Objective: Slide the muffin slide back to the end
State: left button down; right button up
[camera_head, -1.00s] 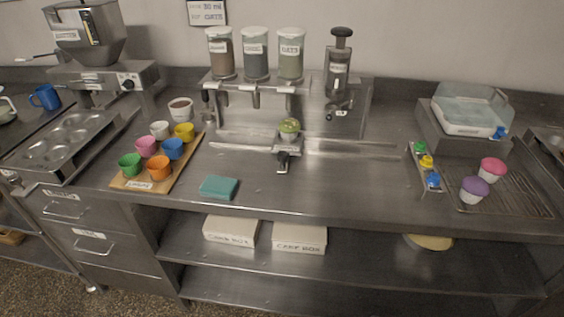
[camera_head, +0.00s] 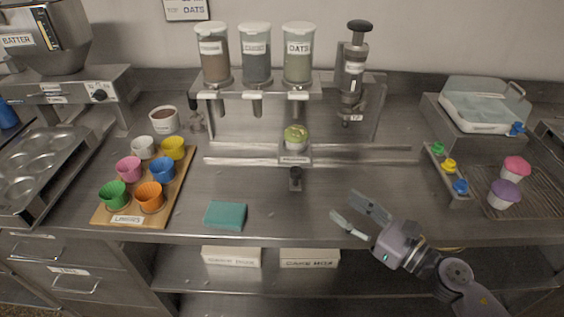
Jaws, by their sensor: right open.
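The muffin slide (camera_head: 295,158) is a small metal carriage with a dark knob (camera_head: 295,176) at its front. It sits on a long metal rail (camera_head: 370,154) under the dispensers, near the rail's middle. A muffin with a green top (camera_head: 296,136) stands on the slide. My right gripper (camera_head: 347,207) is open and empty above the counter's front part, to the right of and nearer than the knob. It does not touch the slide. My left gripper is out of view.
Three labelled dispensers (camera_head: 256,55) and a pump dispenser (camera_head: 352,70) stand behind the rail. A teal sponge (camera_head: 226,215) lies front left. A wooden board (camera_head: 182,191) with several coloured cups is at left. Two muffins (camera_head: 504,194) sit on a rack at right. The counter around my gripper is clear.

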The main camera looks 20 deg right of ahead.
aim_at(301, 175)
jog(key=shift+w+a+r+p, duration=0.15)
jog(key=shift+w+r+p, duration=0.15)
jog(key=shift+r+p, duration=0.15)
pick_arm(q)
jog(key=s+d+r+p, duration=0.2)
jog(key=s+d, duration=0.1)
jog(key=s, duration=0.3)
pick_arm(e)
jog(key=x, duration=0.3)
jog(key=p+x, duration=0.2)
jog(key=x, duration=0.5)
jog(key=shift+w+a, duration=0.15)
jog(key=shift+w, duration=0.15)
jog(key=p+x, duration=0.1)
jog(key=x, duration=0.2)
jog(key=shift+w+a+f, duration=0.15)
jog(key=shift+w+a, duration=0.05)
jog(key=shift+w, duration=0.15)
jog(key=shift+w+a, duration=0.25)
jog(key=shift+w, duration=0.15)
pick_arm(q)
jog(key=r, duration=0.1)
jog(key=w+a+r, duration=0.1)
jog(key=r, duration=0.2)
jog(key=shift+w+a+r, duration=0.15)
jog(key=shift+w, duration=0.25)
pick_arm(e)
jog(key=shift+c, duration=0.5)
